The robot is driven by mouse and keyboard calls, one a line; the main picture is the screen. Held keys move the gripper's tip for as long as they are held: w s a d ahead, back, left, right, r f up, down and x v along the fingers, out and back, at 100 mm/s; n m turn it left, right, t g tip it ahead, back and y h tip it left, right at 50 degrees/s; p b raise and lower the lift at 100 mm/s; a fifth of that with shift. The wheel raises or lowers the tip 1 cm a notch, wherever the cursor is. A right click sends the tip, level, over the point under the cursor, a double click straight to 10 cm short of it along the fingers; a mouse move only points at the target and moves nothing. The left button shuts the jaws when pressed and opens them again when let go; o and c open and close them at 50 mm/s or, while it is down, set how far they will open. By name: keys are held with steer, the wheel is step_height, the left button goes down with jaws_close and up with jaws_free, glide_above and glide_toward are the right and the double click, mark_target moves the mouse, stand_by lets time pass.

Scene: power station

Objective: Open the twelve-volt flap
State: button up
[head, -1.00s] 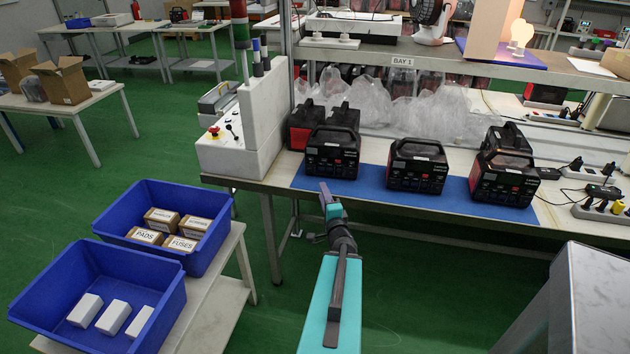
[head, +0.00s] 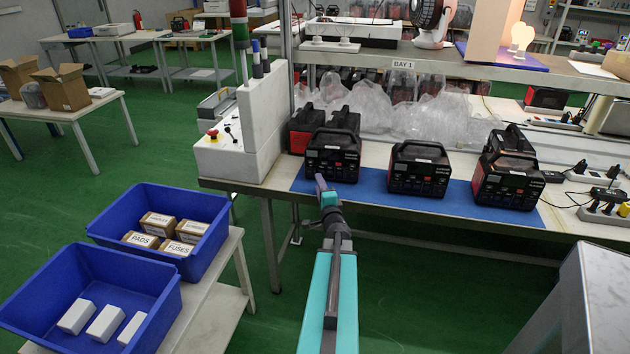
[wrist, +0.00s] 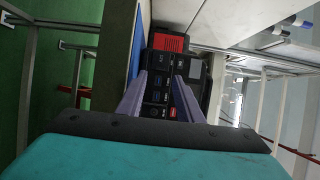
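Black power stations stand on a blue mat (head: 375,188) on the bench. My gripper (head: 321,184) is in front of the left front power station (head: 333,156), near its lower front edge. In the wrist view that station's front panel (wrist: 190,75) appears turned sideways, with small sockets, dark covers and a red mark, between and beyond my fingers. My gripper (wrist: 157,88) shows two purple fingers standing apart with nothing held between them. I cannot tell which cover is the twelve-volt flap, or whether the fingertips touch the panel.
More power stations stand at the middle (head: 420,170) and right (head: 508,182) of the mat. A white control box (head: 245,135) is left of them. Blue bins (head: 90,290) stand at lower left. A shelf (head: 450,62) overhangs the bench's back. Green floor is open before the bench.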

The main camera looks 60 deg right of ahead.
mark_target(310, 173)
steer(key=shift+x, duration=2.55)
